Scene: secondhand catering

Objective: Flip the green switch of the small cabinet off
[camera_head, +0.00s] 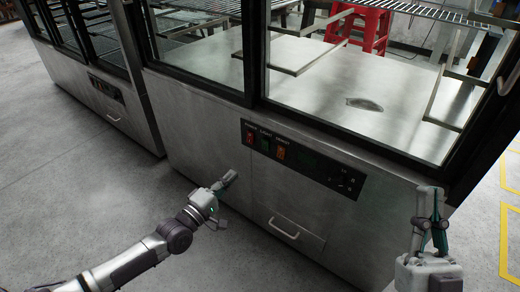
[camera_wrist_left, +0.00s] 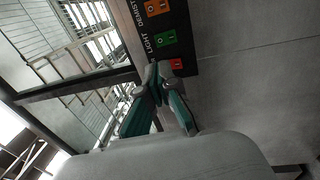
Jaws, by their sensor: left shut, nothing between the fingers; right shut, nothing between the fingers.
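The steel display cabinet (camera_head: 215,125) in front of me has a black control panel (camera_head: 320,171) under its glass. A green switch (camera_head: 265,143), labelled LIGHT in the left wrist view (camera_wrist_left: 165,39), sits between a red switch (camera_head: 249,137) and an orange switch (camera_head: 281,152). My left gripper (camera_head: 230,177) is shut and empty, below and left of the panel in the head view. In the left wrist view its fingertips (camera_wrist_left: 165,70) appear near the red switch (camera_wrist_left: 176,64), overlapping the panel edge. Contact cannot be told. My right gripper (camera_head: 431,192) is shut and empty, pointing up at the right.
A second steel cabinet (camera_head: 75,86) with its own panel stands at the left. A drawer or flap with a handle (camera_head: 285,228) is below the panel. A red stool (camera_head: 362,25) shows behind the glass. Grey floor (camera_head: 60,190) is clear at the left.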

